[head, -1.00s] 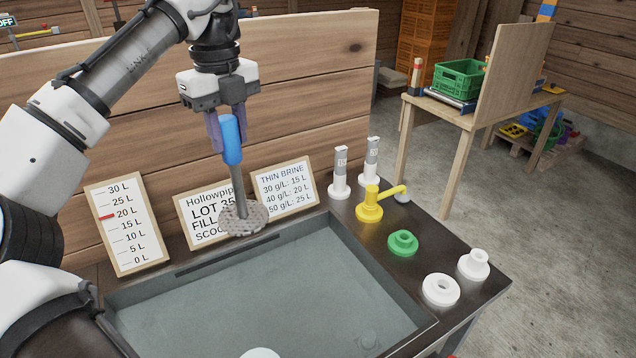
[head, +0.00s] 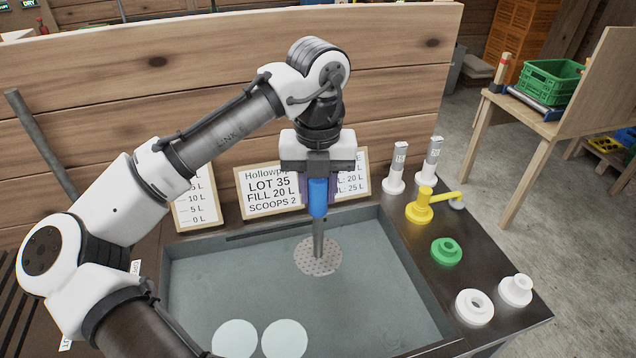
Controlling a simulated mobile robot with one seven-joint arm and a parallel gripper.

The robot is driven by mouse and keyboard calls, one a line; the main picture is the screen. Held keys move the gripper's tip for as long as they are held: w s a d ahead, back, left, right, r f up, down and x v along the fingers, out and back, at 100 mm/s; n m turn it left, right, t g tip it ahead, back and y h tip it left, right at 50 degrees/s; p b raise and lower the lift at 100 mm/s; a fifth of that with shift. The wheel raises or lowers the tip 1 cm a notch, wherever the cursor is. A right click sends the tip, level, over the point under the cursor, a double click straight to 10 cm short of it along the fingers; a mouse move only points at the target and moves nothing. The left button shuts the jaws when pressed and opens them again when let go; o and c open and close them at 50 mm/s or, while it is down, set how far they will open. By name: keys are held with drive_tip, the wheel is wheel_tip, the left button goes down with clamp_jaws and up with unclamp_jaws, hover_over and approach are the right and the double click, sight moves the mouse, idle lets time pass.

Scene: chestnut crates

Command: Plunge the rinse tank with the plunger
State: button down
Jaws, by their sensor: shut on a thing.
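The plunger has a blue handle (head: 318,198), a grey rod and a round perforated disc (head: 318,257). My gripper (head: 318,190) is shut on the blue handle and holds the plunger upright. The disc is over the far middle part of the grey rinse tank (head: 178,290), inside its rim as seen from the head. I cannot tell whether the disc touches the tank's contents. Two pale round discs (head: 285,338) show at the tank's near side.
A yellow tap-like fitting (head: 420,208), a green fitting (head: 446,250) and white ring fittings (head: 475,307) stand right of the tank. Two white cylinders (head: 397,168) stand behind them. Signs, including the lot sign (head: 268,190), lean on the wooden back panel (head: 200,80).

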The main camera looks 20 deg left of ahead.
sight(318, 253)
wheel_tip(318, 253, down, 17)
drive_tip(key=b, duration=1.2)
drive_tip(key=shift+f, duration=0.4)
drive_tip(key=shift+f+b, duration=1.75)
drive_tip(key=shift+f, duration=1.05)
wheel_tip(318, 253, up, 6)
drive_tip(key=p, duration=0.5)
drive_tip(key=shift+f, duration=0.15)
wheel_tip(318, 253, down, 6)
drive_tip(key=b, duration=0.4)
wheel_tip(318, 253, up, 6)
drive_tip(key=p, duration=0.5)
drive_tip(key=shift+p, duration=0.35)
